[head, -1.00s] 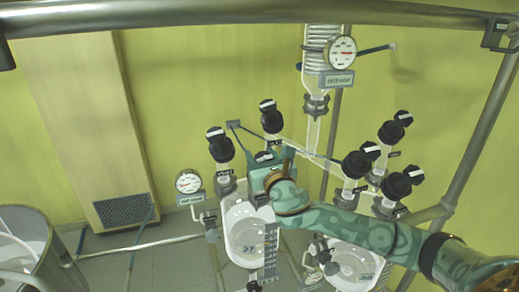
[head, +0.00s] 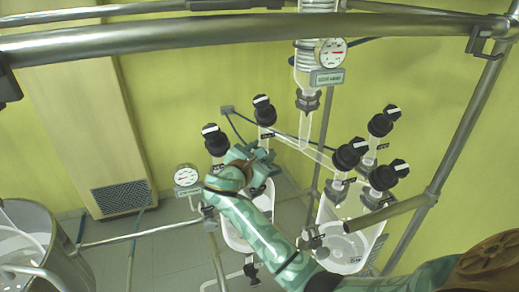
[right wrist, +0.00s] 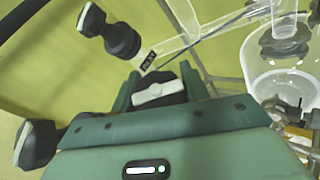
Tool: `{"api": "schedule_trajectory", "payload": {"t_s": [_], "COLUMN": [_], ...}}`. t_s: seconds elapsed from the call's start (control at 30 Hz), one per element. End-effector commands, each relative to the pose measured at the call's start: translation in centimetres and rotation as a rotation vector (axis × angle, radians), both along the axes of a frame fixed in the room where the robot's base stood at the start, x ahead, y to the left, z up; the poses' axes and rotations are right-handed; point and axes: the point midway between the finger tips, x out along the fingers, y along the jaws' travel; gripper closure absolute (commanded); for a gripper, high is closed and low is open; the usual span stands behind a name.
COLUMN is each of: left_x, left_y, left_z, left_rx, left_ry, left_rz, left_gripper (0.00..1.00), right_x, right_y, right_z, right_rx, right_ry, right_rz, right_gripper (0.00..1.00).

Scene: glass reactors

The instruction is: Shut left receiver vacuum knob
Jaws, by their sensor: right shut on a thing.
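My right gripper (head: 262,156) is over the top of the left glass receiver (head: 257,215). In the right wrist view its two fingers (right wrist: 158,88) are shut on a black knob (right wrist: 158,92) with a white bar. The bar lies nearly crosswise there, its right end slightly higher. In the head view the gripper hides this knob. Two other black knobs stand close by, a left one (head: 215,140) and a back one (head: 264,110). They also show in the wrist view, at the top (right wrist: 120,38) and lower left (right wrist: 38,145). My left gripper is not in view.
Several black knobs, one of them in front (head: 383,177), stand over the right glass receiver (head: 345,240). A left gauge (head: 187,175) and an upper gauge (head: 331,51) are nearby. A metal rail (head: 200,38) crosses the top. A steel vessel (head: 75,245) stands lower left.

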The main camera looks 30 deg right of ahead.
Motion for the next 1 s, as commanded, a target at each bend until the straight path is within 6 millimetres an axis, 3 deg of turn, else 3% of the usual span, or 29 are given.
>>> {"api": "schedule_trajectory", "payload": {"t_s": [1.0], "left_x": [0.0], "left_y": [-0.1], "left_z": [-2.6], "left_rx": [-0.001], "left_ry": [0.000], "left_rz": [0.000], "left_gripper": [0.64], "right_x": [-1.4], "right_y": [0.1], "right_z": [-0.6], "right_rx": [0.468], "right_ry": [-0.113], "right_rz": [-0.835], "right_gripper": [0.78]}}
